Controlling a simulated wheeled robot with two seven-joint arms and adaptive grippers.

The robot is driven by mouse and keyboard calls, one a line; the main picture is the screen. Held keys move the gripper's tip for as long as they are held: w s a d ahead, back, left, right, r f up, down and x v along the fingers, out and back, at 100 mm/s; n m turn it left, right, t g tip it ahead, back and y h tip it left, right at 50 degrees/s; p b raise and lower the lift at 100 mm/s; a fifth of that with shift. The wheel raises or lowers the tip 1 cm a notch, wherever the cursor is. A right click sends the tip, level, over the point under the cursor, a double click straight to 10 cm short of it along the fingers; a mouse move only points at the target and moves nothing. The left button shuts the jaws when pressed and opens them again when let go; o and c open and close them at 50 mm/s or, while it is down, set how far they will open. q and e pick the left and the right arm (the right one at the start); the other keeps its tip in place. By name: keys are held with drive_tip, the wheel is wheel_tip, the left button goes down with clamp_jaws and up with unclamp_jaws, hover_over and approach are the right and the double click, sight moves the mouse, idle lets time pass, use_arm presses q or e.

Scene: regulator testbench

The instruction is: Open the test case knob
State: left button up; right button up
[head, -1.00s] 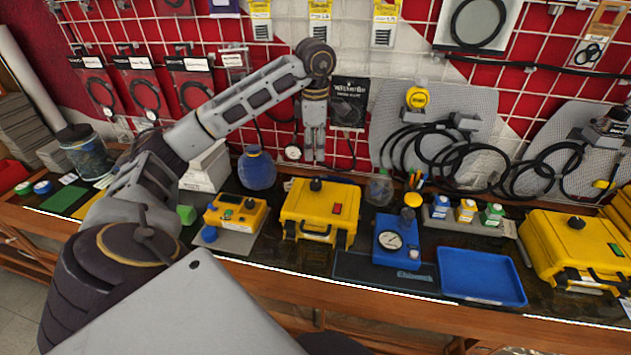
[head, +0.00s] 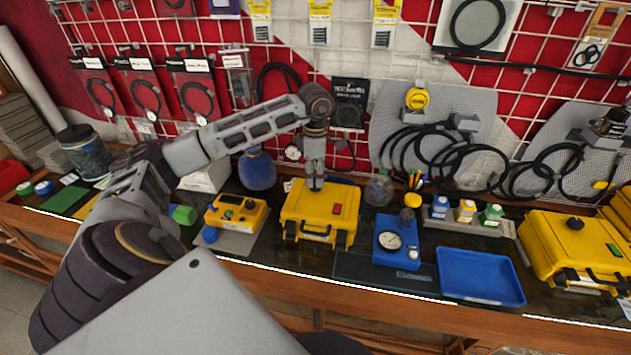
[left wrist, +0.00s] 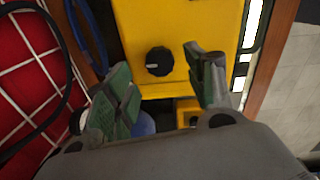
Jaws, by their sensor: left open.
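A yellow test case (head: 300,212) stands on the bench in the middle of the head view, with a red switch on its top. Its round black knob (left wrist: 159,60) shows in the left wrist view with a white mark on it. In the head view the knob is mostly hidden by my left gripper. My left gripper (head: 315,184) points down just over the case top at the knob. In the left wrist view its two fingers are apart, one on each side of the knob; I cannot tell whether they touch it. My right gripper is not in view.
A yellow meter box (head: 236,215) stands to the left of the case and a blue gauge unit (head: 397,242) to the right. A blue tray (head: 481,276) lies farther right. Another yellow case (head: 575,250) with a black knob stands at the right. A wire grid wall is behind.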

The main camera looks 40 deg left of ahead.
sight(315, 183)
use_arm(q)
drive_tip(key=shift+f, duration=1.85)
drive_tip(key=c, duration=1.1)
drive_tip(key=shift+o, duration=0.2)
